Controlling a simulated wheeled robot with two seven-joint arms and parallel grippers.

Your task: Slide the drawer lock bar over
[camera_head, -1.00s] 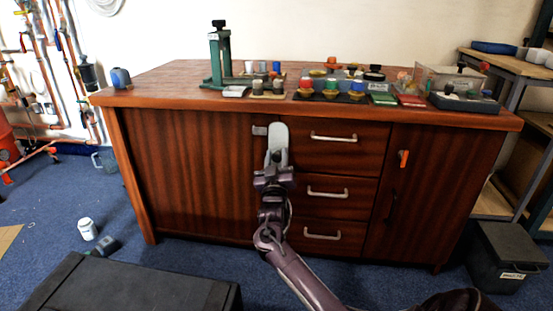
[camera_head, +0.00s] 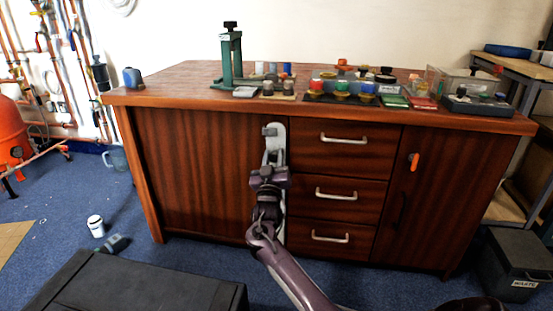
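A small grey metal piece (camera_head: 269,131), which looks like part of the drawer lock bar, sits high on the cabinet front, just left of the top drawer. A thin pale vertical strip (camera_head: 285,232) shows beside my arm along the left edge of the drawers; I cannot tell if it belongs to the bar. My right gripper (camera_head: 275,142) points up at the cabinet front and overlaps the metal piece. Whether it touches or grips it cannot be told, and its finger gap is hidden. My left gripper is out of view.
The drawers with metal handles (camera_head: 343,139) are closed. The cabinet top (camera_head: 180,86) holds a green press (camera_head: 230,60), colored pots and trays. A black box (camera_head: 130,285) and a waste bin (camera_head: 511,265) stand on the floor.

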